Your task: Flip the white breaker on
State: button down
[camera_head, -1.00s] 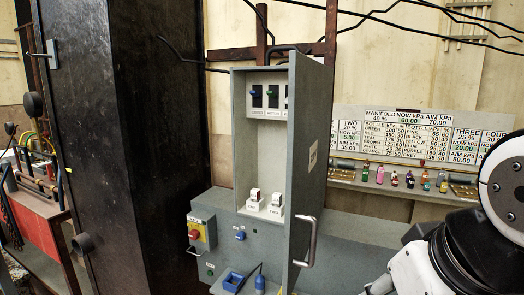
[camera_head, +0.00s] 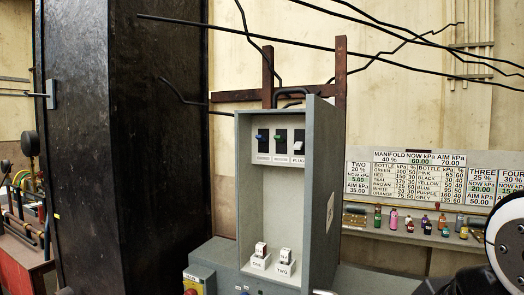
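The white breaker (camera_head: 298,146) is the rightmost of three small switches in the upper row of an open grey cabinet (camera_head: 245,200). Its white lever appears to sit lower in its dark slot than the neighbouring levers, but it is small here. A blue breaker (camera_head: 262,137) and a green breaker (camera_head: 280,137) are to its left, each above a label. My gripper is out of view. Only part of my white and black arm shows at the right edge, well apart from the cabinet.
A grey panel (camera_head: 323,190), apparently the open door, stands right of the breakers. Two white switches (camera_head: 261,250) (camera_head: 285,257) sit lower in the cabinet. A tall dark column (camera_head: 125,150) is at left. Small bottles (camera_head: 393,218) line a shelf at right.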

aim_at(297, 146)
jog(key=i+j+u, duration=0.15)
jog(key=i+j, duration=0.6)
jog(key=j, duration=0.05)
